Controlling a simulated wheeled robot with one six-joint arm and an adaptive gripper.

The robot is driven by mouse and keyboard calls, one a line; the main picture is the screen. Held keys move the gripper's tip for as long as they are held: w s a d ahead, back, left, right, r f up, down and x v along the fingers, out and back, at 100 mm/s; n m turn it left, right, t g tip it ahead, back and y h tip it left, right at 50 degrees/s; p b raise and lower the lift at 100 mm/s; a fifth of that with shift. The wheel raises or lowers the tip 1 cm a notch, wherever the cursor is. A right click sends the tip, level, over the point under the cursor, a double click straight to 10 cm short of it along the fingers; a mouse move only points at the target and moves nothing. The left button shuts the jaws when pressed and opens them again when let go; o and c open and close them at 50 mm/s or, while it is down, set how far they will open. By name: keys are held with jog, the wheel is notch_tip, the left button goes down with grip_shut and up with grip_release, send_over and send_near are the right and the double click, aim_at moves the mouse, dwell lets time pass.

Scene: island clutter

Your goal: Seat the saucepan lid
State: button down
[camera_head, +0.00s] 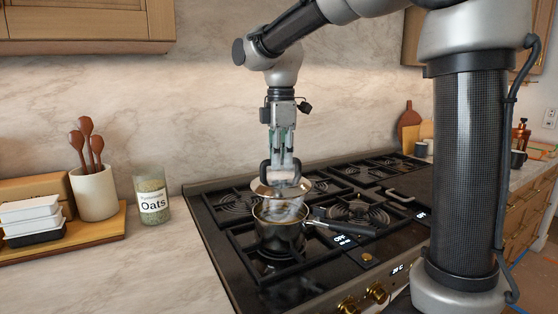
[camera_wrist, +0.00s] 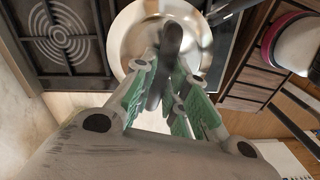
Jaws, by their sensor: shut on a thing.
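My gripper (camera_head: 283,168) points down over the stove and is shut on the dark handle of the saucepan lid (camera_head: 262,189). The lid is a shiny metal disc, roughly level, held above the saucepan (camera_head: 281,238). A gap shows between lid and rim, and part of the open pan is visible under it. The saucepan is metal, upright on a front-left burner grate, with its dark handle out to the right. In the wrist view the green-padded fingers close around the lid's dark handle (camera_wrist: 172,50), with the silver lid (camera_wrist: 131,36) behind; the pan is mostly hidden by it.
The black gas stove (camera_head: 225,232) has grates around the pan. An oats jar (camera_head: 151,200), a crock of wooden spoons (camera_head: 94,194) and stacked containers (camera_head: 32,218) stand on the left counter. Cutting boards (camera_head: 408,130) lean at the back right.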

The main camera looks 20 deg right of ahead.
aim_at(281, 177)
jog(key=shift+f, duration=0.1)
jog(key=shift+f, duration=2.35)
jog(key=shift+f, duration=0.1)
jog(key=shift+f, duration=0.3)
jog(key=shift+f, duration=0.55)
jog(key=c, duration=1.3)
grip_release()
jog(key=shift+c, duration=0.2)
